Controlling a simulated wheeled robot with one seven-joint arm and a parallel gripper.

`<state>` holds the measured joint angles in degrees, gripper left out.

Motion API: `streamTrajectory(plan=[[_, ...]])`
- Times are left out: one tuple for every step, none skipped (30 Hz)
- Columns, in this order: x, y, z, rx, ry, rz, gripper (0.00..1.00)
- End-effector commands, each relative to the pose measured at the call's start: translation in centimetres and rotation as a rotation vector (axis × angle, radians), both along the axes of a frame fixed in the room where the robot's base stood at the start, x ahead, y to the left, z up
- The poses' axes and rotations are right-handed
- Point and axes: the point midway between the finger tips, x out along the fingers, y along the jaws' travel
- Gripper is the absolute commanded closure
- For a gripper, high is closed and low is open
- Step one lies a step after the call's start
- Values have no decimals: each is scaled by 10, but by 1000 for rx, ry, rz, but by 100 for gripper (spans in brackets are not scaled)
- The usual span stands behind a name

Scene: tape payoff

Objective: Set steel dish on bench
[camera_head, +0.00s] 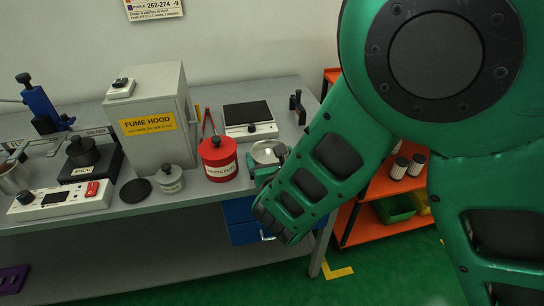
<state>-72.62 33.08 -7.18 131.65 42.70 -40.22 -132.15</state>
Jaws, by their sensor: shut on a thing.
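The steel dish (266,152) is a shiny, round, shallow metal dish at the right end of the bench. The grey bench (215,197) runs along the wall. My gripper (278,160) is at the dish's right side and is shut on it; my green arm hides most of the fingers. The dish appears over or at the bench top near its right front part; I cannot tell whether it touches the surface.
A red waste can (218,160) stands just left of the dish. A scale (249,119) sits behind it, and a black stand (298,106) to the right. The fume hood box (150,125) is farther left. An orange shelf (385,187) stands right of the bench.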

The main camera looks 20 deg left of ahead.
Motion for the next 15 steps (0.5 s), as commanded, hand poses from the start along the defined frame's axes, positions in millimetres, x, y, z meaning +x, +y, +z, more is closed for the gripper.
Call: streamTrajectory(plan=[[0, 0, 0, 0, 0, 0, 39], [0, 0, 0, 0, 0, 0, 39], [0, 0, -1, 0, 0, 0, 39], [0, 0, -2, 0, 0, 0, 39], [0, 0, -3, 0, 0, 0, 39], [0, 0, -3, -1, 1, 0, 7], [0, 0, -2, -1, 1, 0, 0], [0, 0, -2, 0, 0, 0, 0], [0, 0, -2, 0, 0, 0, 0], [0, 1, -2, 0, 0, 0, 0], [0, 1, -2, 0, 0, 1, 0], [0, 1, -2, 0, 0, 1, 0], [0, 1, -2, 0, 0, 1, 0], [0, 1, -2, 0, 0, 1, 0], [0, 1, -1, 0, 0, 1, 0]])
